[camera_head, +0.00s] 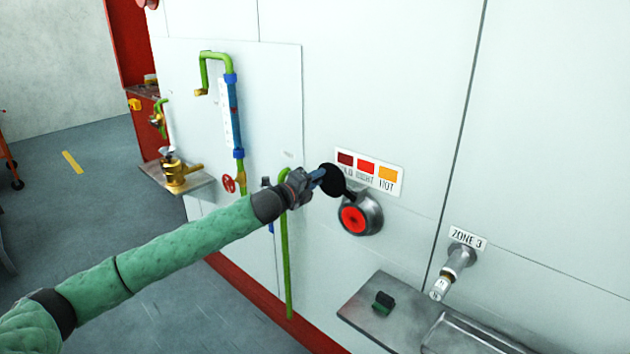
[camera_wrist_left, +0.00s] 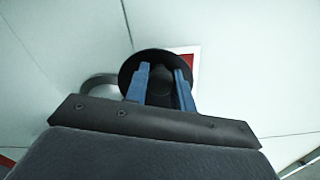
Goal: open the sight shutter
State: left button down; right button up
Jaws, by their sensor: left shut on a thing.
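The sight shutter (camera_head: 335,180) is a black round disc on a short arm at the upper left of a round metal sight port (camera_head: 369,213). The port's glowing red centre (camera_head: 354,219) is largely uncovered. My left gripper (camera_head: 318,177) is shut on the shutter at the disc's left side. In the left wrist view the blue fingers (camera_wrist_left: 160,88) close on a dark tab in front of the black disc (camera_wrist_left: 148,64). The port's metal rim (camera_wrist_left: 98,86) shows to the left there. My right gripper is not in view.
A COLD/RIGHT/HOT colour label (camera_head: 368,171) is on the wall above the port. Green pipes with a gauge glass (camera_head: 232,115) and a red handwheel (camera_head: 229,183) stand to the left. A metal shelf (camera_head: 385,322) and a ZONE 3 fitting (camera_head: 458,262) are at the lower right.

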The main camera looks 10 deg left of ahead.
pick_arm(q)
jog(key=shift+d, duration=0.1)
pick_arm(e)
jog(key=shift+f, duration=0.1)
pick_arm(q)
jog(key=c, duration=1.2)
grip_release()
jog(key=shift+s, duration=0.2)
jog(key=shift+b+v, duration=1.35)
jog(key=shift+v, duration=2.45)
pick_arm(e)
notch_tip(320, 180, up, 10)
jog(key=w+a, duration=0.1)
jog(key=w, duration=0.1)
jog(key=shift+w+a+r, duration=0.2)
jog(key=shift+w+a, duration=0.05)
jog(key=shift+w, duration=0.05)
